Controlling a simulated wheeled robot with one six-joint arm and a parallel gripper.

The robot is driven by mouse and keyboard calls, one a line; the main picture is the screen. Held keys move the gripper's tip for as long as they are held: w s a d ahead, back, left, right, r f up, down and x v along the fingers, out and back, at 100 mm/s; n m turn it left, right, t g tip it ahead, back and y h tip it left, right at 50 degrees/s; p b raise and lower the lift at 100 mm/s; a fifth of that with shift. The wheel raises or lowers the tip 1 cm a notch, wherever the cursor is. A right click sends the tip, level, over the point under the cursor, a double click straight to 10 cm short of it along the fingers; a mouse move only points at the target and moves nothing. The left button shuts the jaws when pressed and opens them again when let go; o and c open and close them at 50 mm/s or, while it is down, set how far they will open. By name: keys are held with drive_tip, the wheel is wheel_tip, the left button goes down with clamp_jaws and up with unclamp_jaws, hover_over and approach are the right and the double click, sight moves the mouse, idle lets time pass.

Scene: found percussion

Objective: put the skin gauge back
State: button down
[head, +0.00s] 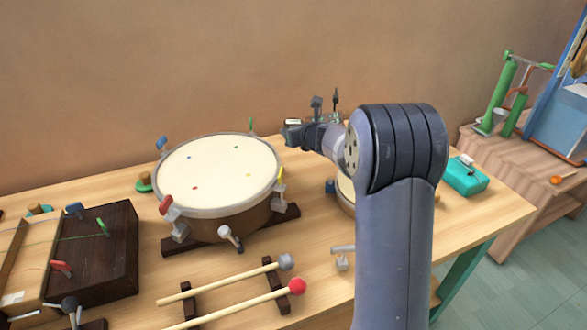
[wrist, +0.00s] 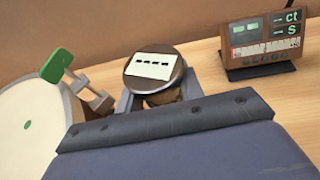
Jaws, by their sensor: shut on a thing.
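The skin gauge (wrist: 155,72), a round dark-rimmed disc with a pale label on top, sits between the fingers of my gripper (wrist: 158,100) in the wrist view. My gripper is shut on it. In the head view my gripper (head: 300,130) is beyond the back right edge of the large drum, above the table; the gauge is too small there to make out well. The large drum (head: 218,168) has a cream skin with coloured dots. Its skin (wrist: 28,120) and a green-topped lug (wrist: 57,65) show at the left in the wrist view.
A meter with a lit display (wrist: 262,45) stands right of the gauge. In the head view, a smaller drum (head: 345,195) is partly behind my arm. Two mallets (head: 240,280) lie in front, a dark wooden box (head: 105,255) at left, a teal case (head: 465,178) at right.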

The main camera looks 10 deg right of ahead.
sight(294, 165)
wheel_tip(294, 165, down, 10)
drive_tip(key=b, duration=0.4)
drive_tip(key=shift+r+b, duration=0.25)
drive_tip(key=shift+b, duration=0.05)
drive_tip(key=shift+f, duration=0.2)
drive_tip(key=c, duration=0.9)
unclamp_jaws()
drive_tip(key=shift+r, duration=0.15)
drive_tip(key=shift+s+r, duration=0.15)
drive_tip(key=shift+s, duration=0.05)
drive_tip(key=v, duration=1.1)
drive_tip(key=shift+s, duration=0.3)
